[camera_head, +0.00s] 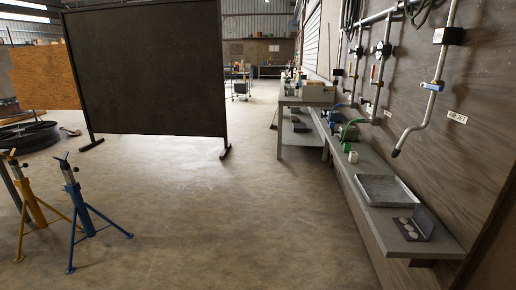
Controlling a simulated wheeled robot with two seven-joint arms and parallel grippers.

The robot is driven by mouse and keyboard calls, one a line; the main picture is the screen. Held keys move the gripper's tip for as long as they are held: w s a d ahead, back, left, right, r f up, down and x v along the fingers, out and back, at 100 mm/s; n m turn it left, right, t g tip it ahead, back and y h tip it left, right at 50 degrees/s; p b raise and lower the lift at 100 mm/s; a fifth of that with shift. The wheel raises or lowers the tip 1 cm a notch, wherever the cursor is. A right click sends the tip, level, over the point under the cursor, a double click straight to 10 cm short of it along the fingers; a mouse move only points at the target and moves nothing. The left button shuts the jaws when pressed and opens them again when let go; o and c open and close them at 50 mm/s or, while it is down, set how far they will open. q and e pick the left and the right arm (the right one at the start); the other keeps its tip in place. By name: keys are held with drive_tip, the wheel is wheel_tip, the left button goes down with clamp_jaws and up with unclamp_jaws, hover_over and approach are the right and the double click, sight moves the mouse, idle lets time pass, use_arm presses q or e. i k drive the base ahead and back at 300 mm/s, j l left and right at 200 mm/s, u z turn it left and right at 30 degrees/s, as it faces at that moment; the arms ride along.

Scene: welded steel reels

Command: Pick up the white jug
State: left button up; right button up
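A small white container (353,157) stands on the long grey wall bench at the right, behind the metal tray and in front of a green fitting. It is too small to tell whether it is the white jug. Several small pale items (290,75) stand on the farther table, also too small to make out. Neither of my grippers is in view.
The wall bench (352,177) bears a shallow metal tray (387,190) and a dark case with round discs (416,225). Pipes (427,105) hang above it. A dark screen (147,70), a blue stand (75,197) and a yellow stand (29,196) are left. The middle floor is clear.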

sight(301, 93)
drive_tip(key=i, duration=10.85)
drive_tip(key=i+z, duration=0.4)
drive_tip(key=i+j+z, duration=0.15)
drive_tip(key=z, duration=0.25)
drive_tip(key=i+j+z, duration=0.25)
drive_tip(key=z, duration=0.2)
drive_tip(key=i+j+z, duration=0.4)
drive_tip(key=k, duration=0.05)
